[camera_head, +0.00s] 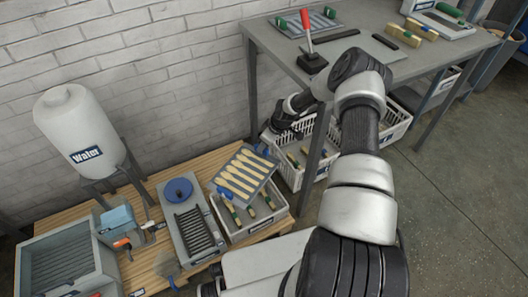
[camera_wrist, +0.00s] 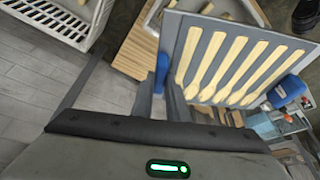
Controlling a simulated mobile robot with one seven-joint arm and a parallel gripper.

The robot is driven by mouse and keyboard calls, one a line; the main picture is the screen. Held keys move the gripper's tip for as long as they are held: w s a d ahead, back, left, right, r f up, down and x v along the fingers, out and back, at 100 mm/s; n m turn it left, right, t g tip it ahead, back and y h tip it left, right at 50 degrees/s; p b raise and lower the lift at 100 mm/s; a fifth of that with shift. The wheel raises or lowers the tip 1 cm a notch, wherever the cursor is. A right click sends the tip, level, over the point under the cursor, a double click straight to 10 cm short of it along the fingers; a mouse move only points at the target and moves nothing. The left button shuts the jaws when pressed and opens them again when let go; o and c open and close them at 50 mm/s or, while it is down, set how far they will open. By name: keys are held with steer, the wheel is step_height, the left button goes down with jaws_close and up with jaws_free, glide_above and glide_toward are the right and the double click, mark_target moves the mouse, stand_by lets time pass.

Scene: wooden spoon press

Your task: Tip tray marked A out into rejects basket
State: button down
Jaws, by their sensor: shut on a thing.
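A grey tray (camera_head: 262,181) with blue handles carries several pale wooden spoons in a row. It is raised and tilted above a white crate on the low wooden bench. In the wrist view the tray (camera_wrist: 188,40) fills the upper right. My gripper (camera_wrist: 166,88) is shut on its near blue handle (camera_wrist: 162,72); the other blue handle (camera_wrist: 289,91) is free. The spoons still lie on the tray. I cannot read a mark A on it. A white basket (camera_head: 292,178) stands under the grey table, holding a few items; no rejects label is legible.
The white crate (camera_head: 238,236) on the bench holds green-handled brushes or tools. A grey table leg (camera_head: 314,160) stands close by my arm. A water tank (camera_head: 77,130), a grey device with a blue disc (camera_head: 190,222) and a grey bin (camera_head: 62,262) stand left.

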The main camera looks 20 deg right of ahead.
steer(key=shift+f, duration=0.6)
steer(key=s+a+r+t+h, duration=0.2)
steer(key=shift+s+a+r+n+h, duration=0.1)
steer(key=shift+a+r+n+h, duration=0.2)
steer(key=shift+a+n+h, duration=0.1)
steer(key=shift+s+a+r+n+t+h, duration=0.3)
steer(key=shift+s+a+r+t+h, duration=0.4)
steer(key=shift+r+t+h, duration=0.2)
steer(key=s+a+t+h, duration=0.2)
steer(key=s+a+n+t+h, duration=0.1)
steer(key=s+a+t, duration=0.1)
steer(key=a, duration=0.1)
steer(key=shift+s+f+h, duration=0.1)
steer(key=shift+h, duration=0.3)
steer(key=shift+s+a+n+t+h, duration=0.5)
steer(key=shift+s+a+t+h, duration=0.3)
steer(key=shift+a+t, duration=0.25)
steer(key=shift+d, duration=0.1)
